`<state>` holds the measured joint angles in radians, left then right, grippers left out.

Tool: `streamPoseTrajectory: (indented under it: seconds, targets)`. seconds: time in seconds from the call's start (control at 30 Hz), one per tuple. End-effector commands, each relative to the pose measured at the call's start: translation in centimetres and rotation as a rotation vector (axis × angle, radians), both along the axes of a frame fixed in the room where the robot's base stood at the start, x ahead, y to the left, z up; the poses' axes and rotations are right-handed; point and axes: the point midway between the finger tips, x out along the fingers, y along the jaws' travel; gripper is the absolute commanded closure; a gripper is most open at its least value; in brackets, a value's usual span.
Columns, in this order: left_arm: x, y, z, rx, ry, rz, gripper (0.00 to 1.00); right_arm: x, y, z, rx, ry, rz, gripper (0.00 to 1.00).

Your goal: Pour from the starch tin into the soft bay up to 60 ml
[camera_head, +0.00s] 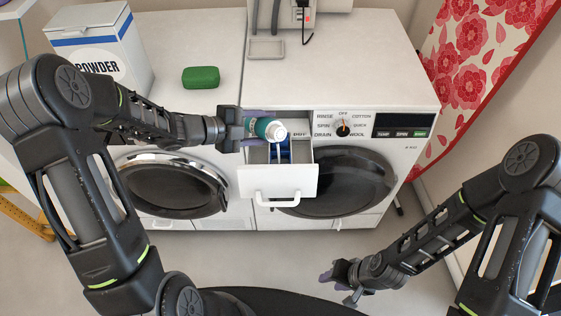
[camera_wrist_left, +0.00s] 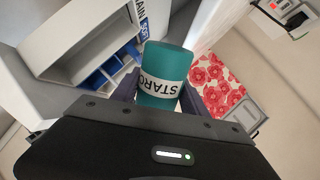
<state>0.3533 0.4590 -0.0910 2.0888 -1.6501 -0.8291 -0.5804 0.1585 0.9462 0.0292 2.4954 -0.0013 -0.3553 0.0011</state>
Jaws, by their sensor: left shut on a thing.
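The teal starch tin (camera_head: 263,127) is held tilted over the open washer drawer (camera_head: 278,182), with its white top facing down and to the right. My left gripper (camera_head: 247,126) is shut on it. In the left wrist view the tin (camera_wrist_left: 168,65) shows a partly hidden STARCH label, between the fingers. The tin hides part of the bays in the head view. My right gripper (camera_head: 341,283) is open and empty, low before the washer.
The drawer belongs to the right machine, with a dial (camera_head: 343,127) and display (camera_head: 402,126). A green sponge or soap (camera_head: 201,77) and a POWDER box (camera_head: 100,50) sit on top at left. A shallow tray (camera_head: 266,48) lies at the back. A floral curtain (camera_head: 480,70) hangs at right.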

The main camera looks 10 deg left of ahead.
Motion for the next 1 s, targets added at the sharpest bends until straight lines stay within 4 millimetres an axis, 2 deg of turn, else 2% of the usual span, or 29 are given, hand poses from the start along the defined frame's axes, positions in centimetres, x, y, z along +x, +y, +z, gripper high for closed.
streamPoseTrajectory:
  seconds: [1.0]
  targets:
    - [-0.03, -0.07, 0.3, 0.045, -0.035, 0.0, 0.96, 0.01, 0.0, -0.66, 0.0, 0.0, 0.0, 0.64]
